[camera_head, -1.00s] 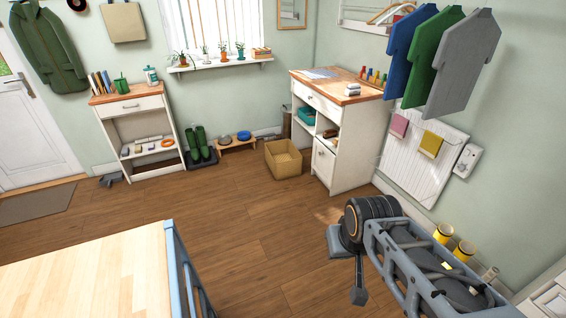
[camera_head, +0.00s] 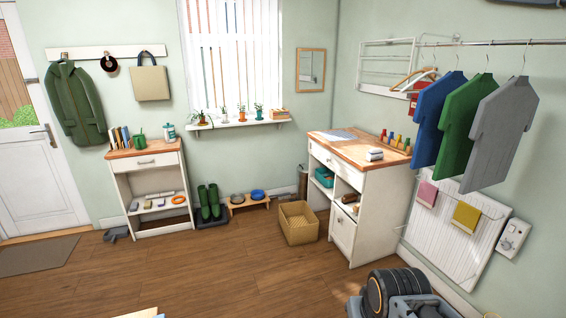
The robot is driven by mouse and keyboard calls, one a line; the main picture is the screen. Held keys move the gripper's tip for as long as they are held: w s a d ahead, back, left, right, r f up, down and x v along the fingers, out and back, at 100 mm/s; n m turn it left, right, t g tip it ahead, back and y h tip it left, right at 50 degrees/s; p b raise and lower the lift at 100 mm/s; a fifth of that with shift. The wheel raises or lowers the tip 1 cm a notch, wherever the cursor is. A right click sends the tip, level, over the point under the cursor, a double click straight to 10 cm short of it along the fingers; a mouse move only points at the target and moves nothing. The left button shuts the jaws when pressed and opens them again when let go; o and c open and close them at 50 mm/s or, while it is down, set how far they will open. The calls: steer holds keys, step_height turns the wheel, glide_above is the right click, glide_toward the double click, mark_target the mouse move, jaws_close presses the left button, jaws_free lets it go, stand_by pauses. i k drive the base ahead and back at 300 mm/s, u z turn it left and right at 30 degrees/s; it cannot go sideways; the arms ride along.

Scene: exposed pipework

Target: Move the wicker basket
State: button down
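The wicker basket (camera_head: 298,223) is a tan, woven, square-sided open box. It stands upright on the wooden floor, left of the white cabinet and near the back wall. Its inside looks empty from here. My gripper is not in view, so its state and its place relative to the basket do not show.
The white cabinet (camera_head: 355,195) stands close to the basket's right. A low wooden stand (camera_head: 247,203) with bowls and green boots (camera_head: 209,203) are to its left. The floor (camera_head: 215,275) in front is clear. A grey and black shape (camera_head: 385,293) shows at the lower right.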

mark_target(299, 225)
steer(key=u, duration=0.05)
steer(key=i, duration=2.25)
steer(key=u, duration=0.75)
steer(key=i, duration=2.25)
steer(key=u, duration=0.5)
